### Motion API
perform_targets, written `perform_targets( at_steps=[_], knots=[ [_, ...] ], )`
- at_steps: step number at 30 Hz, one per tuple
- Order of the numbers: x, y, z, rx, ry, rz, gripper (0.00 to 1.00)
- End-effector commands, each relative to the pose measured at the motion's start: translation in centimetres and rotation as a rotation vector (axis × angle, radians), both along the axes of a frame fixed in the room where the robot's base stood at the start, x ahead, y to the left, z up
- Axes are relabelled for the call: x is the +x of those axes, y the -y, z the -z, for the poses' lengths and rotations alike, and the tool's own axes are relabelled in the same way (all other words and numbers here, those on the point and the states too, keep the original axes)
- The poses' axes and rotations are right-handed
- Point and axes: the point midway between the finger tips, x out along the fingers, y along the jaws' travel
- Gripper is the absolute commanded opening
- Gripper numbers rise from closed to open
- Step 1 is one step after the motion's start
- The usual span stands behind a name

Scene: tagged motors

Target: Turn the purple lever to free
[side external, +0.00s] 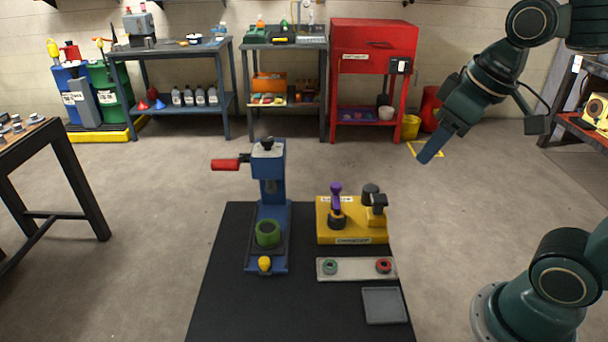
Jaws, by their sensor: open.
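The purple lever (336,192) stands about upright on a black round base on top of the yellow box (350,237). The box carries a white label at its back edge near the lever and another on its front face; I cannot read them surely. A black clamp-like part (377,201) stands on the box to the right of the lever. My gripper (430,153) is up and to the right of the box, in the air, apart from the lever and tilted down to the left. It is open, and nothing shows between its fingers.
A blue press (270,200) with a red handle (225,164) stands left of the box, with a green ring part (268,233) on it. In front of the box lie a strip with two buttons (356,269) and a grey tray (384,305). The black mat's (225,300) front left is bare.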

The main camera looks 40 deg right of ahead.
Motion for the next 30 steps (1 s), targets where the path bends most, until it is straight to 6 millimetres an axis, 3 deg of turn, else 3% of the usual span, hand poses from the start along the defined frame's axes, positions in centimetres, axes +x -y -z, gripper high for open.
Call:
perform_targets(
  at_steps=[14, 23, 30],
  knots=[
    [9.6, 2.0, -0.1, -0.045, -0.148, -0.103, 0.50],
    [15.6, 3.7, 2.0, -0.057, -0.237, -0.172, 0.50],
    [20.1, 5.3, 4.8, -0.060, -0.307, -0.228, 0.50]
  ],
)
